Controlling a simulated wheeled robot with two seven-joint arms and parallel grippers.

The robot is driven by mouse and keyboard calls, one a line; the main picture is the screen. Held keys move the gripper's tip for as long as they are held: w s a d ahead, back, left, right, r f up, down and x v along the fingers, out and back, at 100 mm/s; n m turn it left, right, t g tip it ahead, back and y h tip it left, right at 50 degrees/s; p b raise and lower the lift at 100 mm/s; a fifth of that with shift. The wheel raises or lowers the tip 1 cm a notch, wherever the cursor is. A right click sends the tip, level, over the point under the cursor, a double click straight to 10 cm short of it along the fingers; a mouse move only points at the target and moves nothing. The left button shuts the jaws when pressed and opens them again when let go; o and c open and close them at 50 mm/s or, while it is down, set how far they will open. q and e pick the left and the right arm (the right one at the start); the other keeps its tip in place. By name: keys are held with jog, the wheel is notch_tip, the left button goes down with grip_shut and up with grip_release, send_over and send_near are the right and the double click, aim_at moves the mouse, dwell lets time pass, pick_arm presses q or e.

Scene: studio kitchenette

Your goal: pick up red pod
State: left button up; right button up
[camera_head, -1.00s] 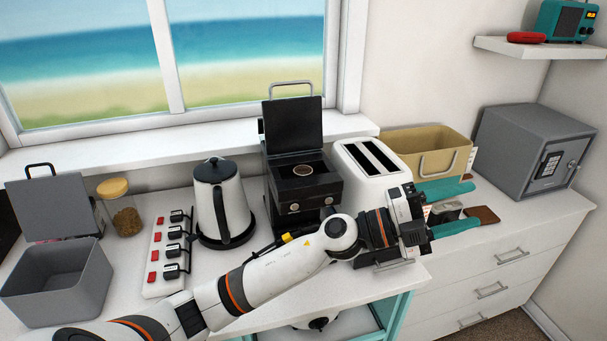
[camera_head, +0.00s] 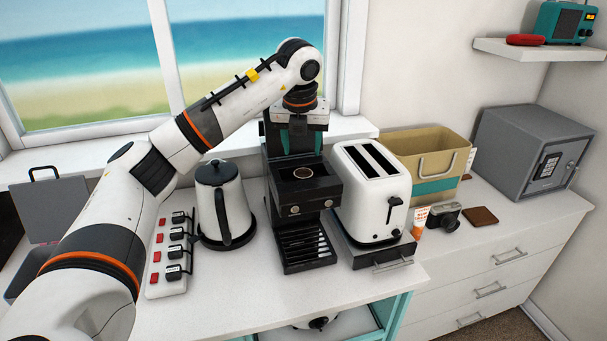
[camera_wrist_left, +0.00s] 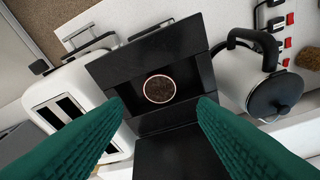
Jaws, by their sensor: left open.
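A round pod (camera_head: 303,173) with a brown top and a thin pinkish rim sits in the open top of the black coffee machine (camera_head: 312,207). It also shows in the left wrist view (camera_wrist_left: 159,89), between and ahead of the fingers. I cannot make out the colour of its sides, which are hidden in the machine. My left gripper (camera_head: 301,142) points down just above and behind the pod, in front of the raised lid. Its teal fingers are open, apart and empty, one on each side of the pod in the wrist view. My right gripper is not in view.
A white kettle (camera_head: 222,205) stands left of the machine, and a white toaster (camera_head: 370,195) stands close on its right. A power strip (camera_head: 167,255) with plugs lies further left. A tan basket (camera_head: 425,150) and grey safe (camera_head: 535,150) are at right. The counter front is clear.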

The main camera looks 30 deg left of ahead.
aim_at(303, 173)
pick_arm(q)
jog(key=p+x, duration=0.1)
jog(key=x, duration=0.2)
jog(key=shift+w+f, duration=0.1)
jog(key=shift+f, duration=0.05)
jog(key=p+x, duration=0.3)
jog(key=x, duration=0.1)
jog(key=shift+w+f, duration=0.1)
jog(key=shift+f, duration=0.25)
jog(key=shift+w+a+f, duration=0.1)
jog(key=shift+f, duration=0.25)
jog(key=c, duration=0.7)
